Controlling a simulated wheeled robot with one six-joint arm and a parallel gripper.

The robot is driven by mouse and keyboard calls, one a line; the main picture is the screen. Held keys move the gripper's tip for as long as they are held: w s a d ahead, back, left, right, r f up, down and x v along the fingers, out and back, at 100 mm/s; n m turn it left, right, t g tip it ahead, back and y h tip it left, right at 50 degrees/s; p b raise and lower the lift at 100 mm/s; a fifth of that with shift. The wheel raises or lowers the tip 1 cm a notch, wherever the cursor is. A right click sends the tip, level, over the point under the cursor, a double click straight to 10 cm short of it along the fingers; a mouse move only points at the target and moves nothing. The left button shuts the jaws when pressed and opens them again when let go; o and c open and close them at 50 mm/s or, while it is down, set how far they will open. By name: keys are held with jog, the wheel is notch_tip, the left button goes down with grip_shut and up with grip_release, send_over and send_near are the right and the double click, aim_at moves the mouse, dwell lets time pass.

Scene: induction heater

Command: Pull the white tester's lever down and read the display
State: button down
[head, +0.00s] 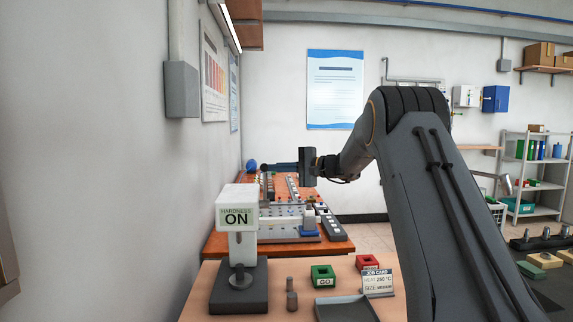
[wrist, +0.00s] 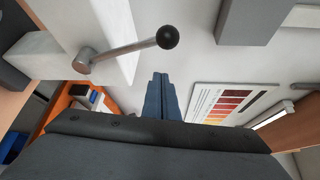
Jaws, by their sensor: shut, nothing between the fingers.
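The white tester (head: 238,220) stands upright on a dark base at the left of the near bench in the head view. Its display (head: 236,217) reads "HARDNESS ON", with no number. In the wrist view the tester's white body (wrist: 110,25) carries a grey lever (wrist: 125,50) ending in a black ball knob (wrist: 168,37). The lever cannot be made out in the head view. My gripper (wrist: 160,78) is shut and empty. Its blue fingers appear just below the knob in the wrist picture, with a gap between. In the head view my gripper is above and beyond the tester.
A green block (head: 322,275) marked GO, a red block (head: 368,263), a job card (head: 377,282) and a dark tray (head: 345,309) are right of the tester. An orange bench (head: 222,243) with equipment stands behind. The wall (head: 120,180) is close on the left.

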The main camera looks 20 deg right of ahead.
jog(key=s, duration=0.1)
jog(key=s+a+p, duration=0.1)
jog(key=s, duration=0.1)
jog(key=shift+s+a+r+p, duration=0.15)
jog(key=shift+s+r+p, duration=0.25)
